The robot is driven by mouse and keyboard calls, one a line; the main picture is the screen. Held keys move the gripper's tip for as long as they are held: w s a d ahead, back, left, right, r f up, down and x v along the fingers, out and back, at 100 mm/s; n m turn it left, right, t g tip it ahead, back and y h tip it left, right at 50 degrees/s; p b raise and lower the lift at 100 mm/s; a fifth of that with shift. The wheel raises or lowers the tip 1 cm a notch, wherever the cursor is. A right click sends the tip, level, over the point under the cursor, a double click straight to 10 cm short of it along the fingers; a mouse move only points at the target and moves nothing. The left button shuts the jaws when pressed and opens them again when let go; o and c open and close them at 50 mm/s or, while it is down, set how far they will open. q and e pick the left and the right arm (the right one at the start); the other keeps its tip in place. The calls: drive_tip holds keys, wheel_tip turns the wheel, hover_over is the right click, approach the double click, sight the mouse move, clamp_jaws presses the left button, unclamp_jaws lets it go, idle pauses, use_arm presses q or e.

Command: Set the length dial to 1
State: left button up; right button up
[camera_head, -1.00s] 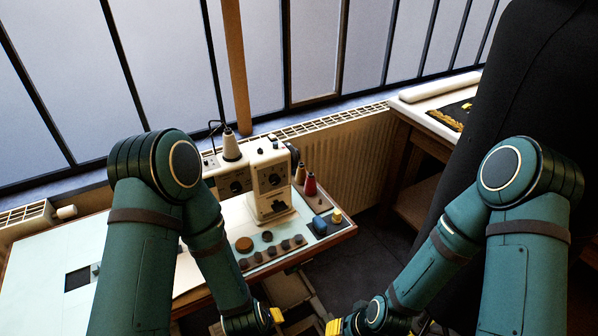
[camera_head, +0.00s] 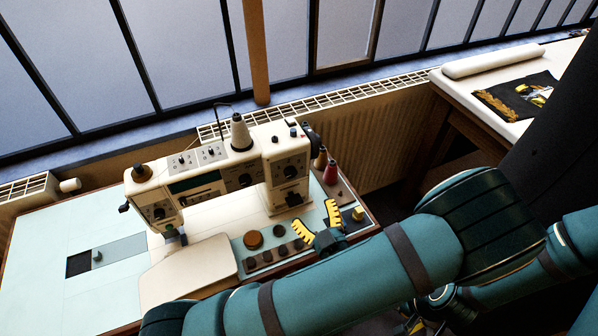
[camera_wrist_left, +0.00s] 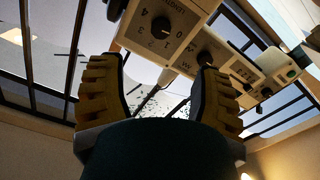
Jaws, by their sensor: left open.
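The cream sewing machine (camera_head: 225,165) stands on the pale table. A dark dial (camera_head: 290,172) sits on its right column, and another dial (camera_head: 245,180) is farther left. In the left wrist view, a numbered dial (camera_wrist_left: 161,27) shows large, with 4 and 0 readable around it; its label is partly cut and hard to read. My left gripper (camera_head: 319,224) is open and empty, with yellow-padded fingers pointing up, in front of and below the column, apart from the dials. Its fingers (camera_wrist_left: 163,95) frame the machine in the wrist view. My right gripper (camera_head: 413,324) is mostly hidden at the bottom.
Several dark round knobs (camera_head: 274,251) lie on a tray left of the left gripper. Thread cones (camera_head: 330,172) stand right of the column. A small yellow item (camera_head: 358,214) is close to the gripper's right. My own arm covers the front right.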

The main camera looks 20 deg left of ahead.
sight(292, 175)
use_arm(q)
drive_tip(key=x, duration=1.3)
drive_tip(key=shift+s, duration=0.1)
clamp_jaws()
